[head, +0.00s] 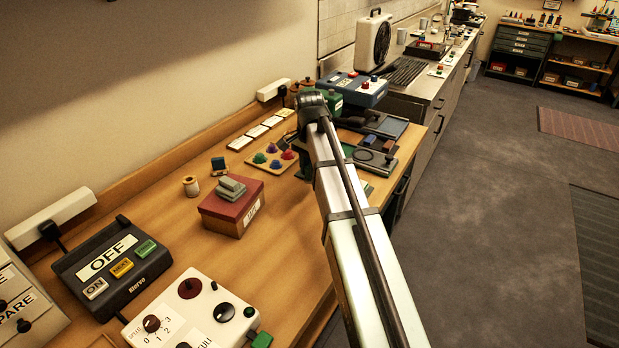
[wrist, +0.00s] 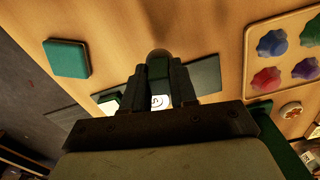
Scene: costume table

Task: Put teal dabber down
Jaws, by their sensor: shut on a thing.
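My gripper (wrist: 159,85) is over the wooden table, pointing down, with its dark fingers close together. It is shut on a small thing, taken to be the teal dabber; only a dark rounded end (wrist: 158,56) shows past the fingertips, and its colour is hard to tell. Dark flat strips and a white marked card (wrist: 160,102) lie beneath and beside the fingers; I cannot tell whether the held thing touches the surface. In the head view my arm hides most of the gripper and what it holds.
A teal square pad (wrist: 67,58) lies left of the fingers in the wrist view. A tray (head: 257,165) with several coloured knobs is nearby. A red box (head: 232,212), a blue box (head: 352,92) and dark trays (head: 385,125) stand around.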

